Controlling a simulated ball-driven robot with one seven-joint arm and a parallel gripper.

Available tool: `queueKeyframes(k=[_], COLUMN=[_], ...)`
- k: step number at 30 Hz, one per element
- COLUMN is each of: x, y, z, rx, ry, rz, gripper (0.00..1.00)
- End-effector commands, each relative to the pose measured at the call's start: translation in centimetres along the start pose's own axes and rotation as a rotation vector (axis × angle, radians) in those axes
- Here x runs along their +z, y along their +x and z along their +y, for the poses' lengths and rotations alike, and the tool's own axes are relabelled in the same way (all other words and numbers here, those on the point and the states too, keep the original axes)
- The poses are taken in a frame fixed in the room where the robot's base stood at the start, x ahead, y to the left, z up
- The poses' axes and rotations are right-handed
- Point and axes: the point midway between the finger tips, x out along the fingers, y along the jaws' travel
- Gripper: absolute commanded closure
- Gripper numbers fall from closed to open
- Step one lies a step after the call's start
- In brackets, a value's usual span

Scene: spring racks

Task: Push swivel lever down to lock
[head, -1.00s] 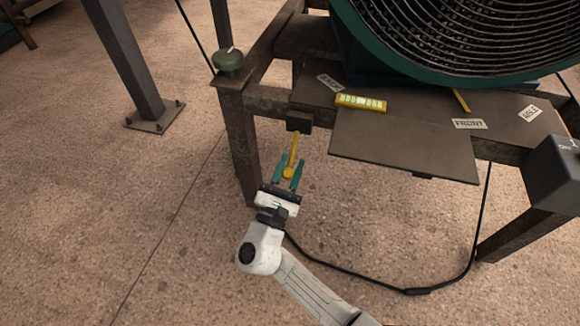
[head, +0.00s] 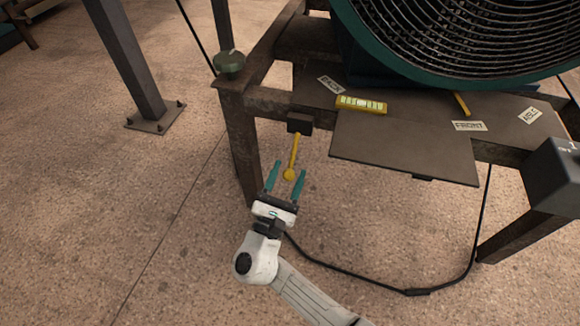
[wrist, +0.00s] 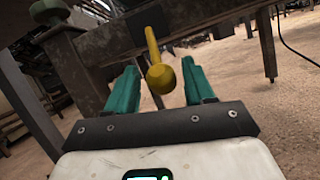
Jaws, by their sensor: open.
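In the wrist view my gripper (wrist: 162,76) has the knob between the fingers with a visible gap to each, and nothing is gripped. The lever's pivot is not clearly visible.
A rusty leg (head: 239,150) stands left of the lever, topped by a green knob (head: 229,62). A dark plate (head: 405,147) juts out to the right, near a yellow level (head: 361,104). A black cable (head: 380,287) lies on the floor. The floor in front is mostly free.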

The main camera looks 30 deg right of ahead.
Motion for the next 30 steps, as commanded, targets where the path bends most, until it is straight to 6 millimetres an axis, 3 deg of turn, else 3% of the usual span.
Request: queueKeyframes(k=[9, 15, 26, 30], x=[0.1, 0.0, 0.0, 0.7], y=[-6.1, -8.3, -8.8, -7.5], z=[0.1, 0.1, 0.0, -0.4], rx=[0.006, 0.004, 0.002, -0.038], ry=[-0.001, 0.0, 0.0, 0.006], rz=[0.002, 0.002, 0.0, 0.011], gripper=[0.47, 0.47, 0.48, 0.61])
